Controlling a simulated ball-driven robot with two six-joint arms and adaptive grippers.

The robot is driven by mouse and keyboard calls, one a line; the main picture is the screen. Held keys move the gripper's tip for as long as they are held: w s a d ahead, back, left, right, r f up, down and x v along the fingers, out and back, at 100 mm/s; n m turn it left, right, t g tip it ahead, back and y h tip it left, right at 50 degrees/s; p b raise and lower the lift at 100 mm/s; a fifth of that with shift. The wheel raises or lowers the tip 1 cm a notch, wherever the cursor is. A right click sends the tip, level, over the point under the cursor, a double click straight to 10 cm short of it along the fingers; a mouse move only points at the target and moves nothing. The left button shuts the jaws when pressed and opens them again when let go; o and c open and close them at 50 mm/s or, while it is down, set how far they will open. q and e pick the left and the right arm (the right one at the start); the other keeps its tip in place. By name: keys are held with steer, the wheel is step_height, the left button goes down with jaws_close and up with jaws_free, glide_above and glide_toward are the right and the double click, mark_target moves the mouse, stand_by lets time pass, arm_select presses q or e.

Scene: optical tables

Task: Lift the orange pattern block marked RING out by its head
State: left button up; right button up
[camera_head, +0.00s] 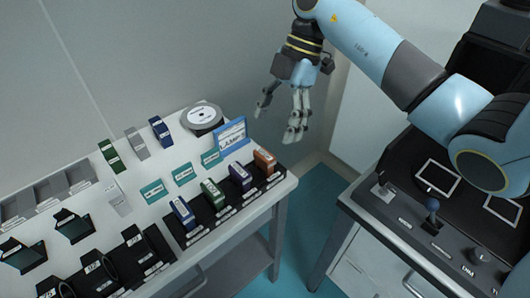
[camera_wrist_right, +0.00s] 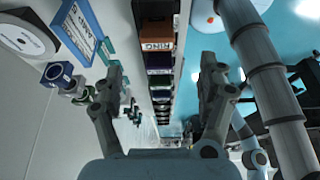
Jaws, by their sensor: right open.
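The orange pattern block marked RING (camera_head: 265,162) stands at the right end of a row of blocks in a black holder (camera_head: 200,228) on the table. It also shows in the right wrist view (camera_wrist_right: 157,45), top centre, with its RING label readable. My right gripper (camera_head: 280,122) hangs above and behind the table's right end, apart from the block. My left gripper is not in view.
Purple (camera_head: 240,177), green (camera_head: 213,192) and blue (camera_head: 182,212) blocks stand beside the orange one. A second bench (camera_head: 425,255) with control knobs is at right, across a floor gap.

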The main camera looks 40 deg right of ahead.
mark_target(265, 153)
steer(key=x, duration=0.3)
steer(key=shift+a, duration=0.15)
steer(key=x, duration=0.5)
steer(key=shift+w+d+f, duration=0.15)
steer(key=shift+w+d, duration=0.1)
steer(key=shift+d, duration=0.1)
steer(key=shift+c, duration=1.7)
steer(key=c, duration=0.9)
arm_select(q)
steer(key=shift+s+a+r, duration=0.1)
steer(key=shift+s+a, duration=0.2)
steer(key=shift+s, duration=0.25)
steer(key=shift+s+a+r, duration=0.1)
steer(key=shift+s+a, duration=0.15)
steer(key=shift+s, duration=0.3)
arm_select(e)
steer(key=shift+c, duration=0.2)
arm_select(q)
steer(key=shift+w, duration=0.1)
